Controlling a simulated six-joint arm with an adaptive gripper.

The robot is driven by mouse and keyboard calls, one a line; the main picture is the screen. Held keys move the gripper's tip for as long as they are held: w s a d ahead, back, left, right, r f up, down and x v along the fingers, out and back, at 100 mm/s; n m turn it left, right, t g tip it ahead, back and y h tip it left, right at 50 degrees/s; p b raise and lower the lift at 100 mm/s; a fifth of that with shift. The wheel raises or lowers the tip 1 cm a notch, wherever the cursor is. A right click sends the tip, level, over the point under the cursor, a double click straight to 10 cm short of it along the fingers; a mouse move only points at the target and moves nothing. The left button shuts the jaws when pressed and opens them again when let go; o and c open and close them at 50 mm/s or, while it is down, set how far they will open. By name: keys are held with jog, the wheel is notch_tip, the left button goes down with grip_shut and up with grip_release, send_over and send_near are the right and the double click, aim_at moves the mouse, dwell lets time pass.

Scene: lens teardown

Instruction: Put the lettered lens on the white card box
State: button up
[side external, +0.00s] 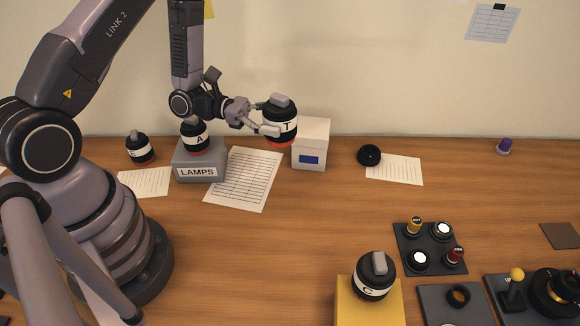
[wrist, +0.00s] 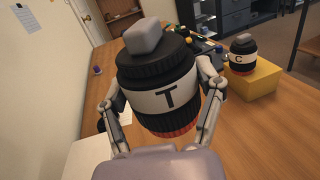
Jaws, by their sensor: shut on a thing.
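A black lens with a white band marked T and a red lower ring (side external: 280,122) is upright in my gripper (side external: 268,128). In the wrist view the T lens (wrist: 160,88) fills the middle, with a finger of my gripper (wrist: 160,100) on either side. A grey cap tops it. The white card box (side external: 313,142), with a blue label, stands by the wall. The lens is raised off the table and overlaps the box's left edge in the side view; I cannot tell whether they touch. A pale surface at the wrist view's lower left may be the box.
An A lens (side external: 194,137) stands on the grey LAMPS block (side external: 199,173), with another lens (side external: 139,148) to its left. A C lens (side external: 374,277) stands on a yellow box (side external: 368,306). A black ring (side external: 369,155) and papers lie nearby. The middle of the table is clear.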

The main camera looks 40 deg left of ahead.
jog(key=w+a+r+n+t+y, duration=0.2)
jog(key=a+r+t, duration=0.15)
jog(key=a, duration=0.25)
send_over(311, 127)
jog(key=f, duration=0.8)
jog(key=shift+s+f, duration=0.15)
jog(key=shift+s, duration=0.05)
jog(key=f, duration=0.3)
jog(key=shift+w, duration=0.25)
jog(key=shift+f, duration=0.3)
jog(key=shift+f, duration=0.2)
jog(key=shift+f, duration=0.55)
jog(key=o, duration=1.2)
